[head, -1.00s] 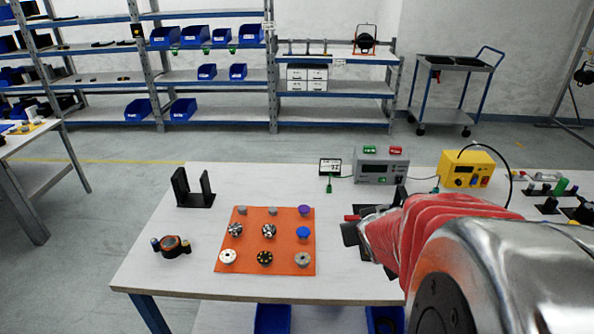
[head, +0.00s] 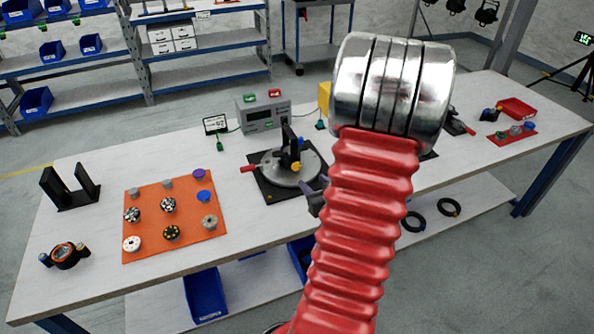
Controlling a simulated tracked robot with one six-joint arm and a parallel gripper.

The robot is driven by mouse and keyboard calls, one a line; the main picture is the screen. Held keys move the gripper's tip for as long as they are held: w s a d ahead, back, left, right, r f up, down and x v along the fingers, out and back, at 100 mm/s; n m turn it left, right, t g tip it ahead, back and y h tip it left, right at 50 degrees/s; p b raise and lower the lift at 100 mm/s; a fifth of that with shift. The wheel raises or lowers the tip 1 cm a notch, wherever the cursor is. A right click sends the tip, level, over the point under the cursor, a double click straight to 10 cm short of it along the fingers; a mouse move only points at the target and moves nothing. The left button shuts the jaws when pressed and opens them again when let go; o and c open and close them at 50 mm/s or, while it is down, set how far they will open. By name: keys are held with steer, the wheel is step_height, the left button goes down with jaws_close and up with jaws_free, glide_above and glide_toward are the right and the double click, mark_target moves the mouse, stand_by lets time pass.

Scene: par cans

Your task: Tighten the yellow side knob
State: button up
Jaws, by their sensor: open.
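The yellow side knob (head: 296,167) sits on the side of a dark upright bracket on a round grey fixture (head: 268,172). The fixture stands on a black square mat (head: 262,192) near the middle of the table. My gripper (head: 317,192) is mostly hidden behind my arm; a dark finger part shows just right of and below the knob. It appears apart from the knob, but the depth is hard to judge. The gripper is open, and I see nothing held in it.
An orange mat (head: 150,215) with several small knobs lies to the left. A black U-shaped bracket (head: 70,190) and a dark ring piece (head: 64,256) are further left. A grey meter box (head: 264,115) stands behind the fixture. Two black rings (head: 448,207) lie on the lower shelf at right.

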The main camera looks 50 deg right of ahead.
mark_target(297, 168)
steer(key=x, duration=1.4)
steer(key=shift+a, duration=0.15)
steer(key=shift+c, duration=0.6)
steer(key=c, duration=1)
